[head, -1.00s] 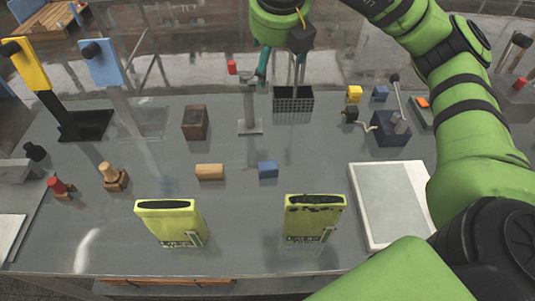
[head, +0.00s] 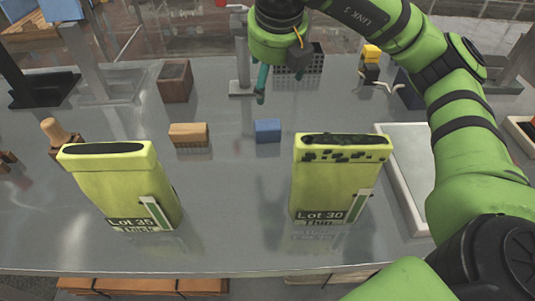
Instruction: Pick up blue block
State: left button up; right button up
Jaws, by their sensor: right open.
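The blue block (head: 268,130) is a small cuboid lying on the grey table near the middle of the head view. My right gripper (head: 263,88) hangs from the arm that comes in from the right. It is open, with its teal fingers pointing down, above and behind the block as seen here. The fingers are apart from the block, with nothing visible between them. The far finger is partly hidden. My left gripper is not in view.
A wooden block (head: 189,134) lies left of the blue block. Two yellow-green bags, Lot 35 (head: 120,185) and Lot 30 (head: 335,180), stand in front. A dark perforated rack (head: 312,60) and a brown box (head: 175,80) stand behind. A white tray (head: 410,150) lies right.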

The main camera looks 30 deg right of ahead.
jog(key=b, duration=0.6)
send_over(268, 126)
jog(key=s, duration=0.2)
notch_tip(268, 126, down, 8)
jog(key=x, duration=0.4)
jog(key=a+x, duration=0.1)
jog(key=x, duration=0.1)
jog(key=shift+d+f, duration=0.1)
jog(key=shift+f, duration=0.2)
jog(key=shift+w+f, duration=0.1)
jog(key=shift+f, duration=0.05)
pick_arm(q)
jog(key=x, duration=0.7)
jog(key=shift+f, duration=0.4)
pick_arm(e)
jog(key=c, duration=1.3)
